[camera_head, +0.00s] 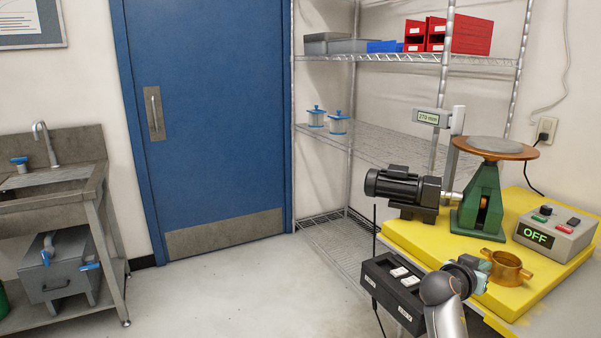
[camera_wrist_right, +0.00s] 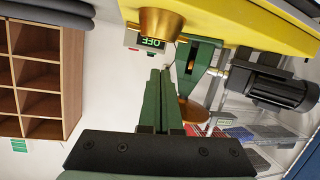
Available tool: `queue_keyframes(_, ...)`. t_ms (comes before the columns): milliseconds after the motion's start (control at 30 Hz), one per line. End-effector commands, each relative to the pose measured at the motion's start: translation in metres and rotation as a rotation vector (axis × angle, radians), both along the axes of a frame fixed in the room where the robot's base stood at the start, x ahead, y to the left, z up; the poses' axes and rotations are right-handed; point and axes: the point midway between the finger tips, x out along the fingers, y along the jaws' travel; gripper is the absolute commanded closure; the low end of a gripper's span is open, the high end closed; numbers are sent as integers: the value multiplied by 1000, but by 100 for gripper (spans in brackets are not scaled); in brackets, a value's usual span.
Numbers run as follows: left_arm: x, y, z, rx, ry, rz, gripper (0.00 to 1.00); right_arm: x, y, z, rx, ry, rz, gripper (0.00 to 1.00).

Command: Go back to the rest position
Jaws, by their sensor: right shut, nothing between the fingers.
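My right gripper (camera_head: 481,265) shows in the head view at the lower right, on my grey arm. It is beside the brass collar (camera_head: 512,272) on the yellow table top; I cannot tell whether they touch in this view. In the right wrist view, the green fingers of my right gripper (camera_wrist_right: 160,75) are together with nothing between them, and the brass collar (camera_wrist_right: 158,24) is apart, beyond their tips. My left gripper is not in view.
The yellow table (camera_head: 408,236) carries a black motor (camera_head: 396,186), a green stand with a round plate (camera_head: 484,201) and an OFF control box (camera_head: 556,232). A black box (camera_head: 392,290) is beside my arm. Wire shelves (camera_head: 372,140) stand behind. The floor (camera_head: 235,295) toward the blue door (camera_head: 205,120) is clear.

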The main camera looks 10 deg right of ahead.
Motion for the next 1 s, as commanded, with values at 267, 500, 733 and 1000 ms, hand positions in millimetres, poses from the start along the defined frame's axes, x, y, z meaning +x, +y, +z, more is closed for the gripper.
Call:
queue_keyframes(267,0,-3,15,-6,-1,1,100,-17,76,-116,-5,225,400,100)
queue_keyframes(500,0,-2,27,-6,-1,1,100,-92,179,-218,82,373,802,100)
queue_keyframes(733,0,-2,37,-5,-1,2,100,-201,274,-270,248,417,1095,100)
queue_keyframes(1000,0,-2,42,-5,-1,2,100,-272,326,-277,377,399,1218,100)
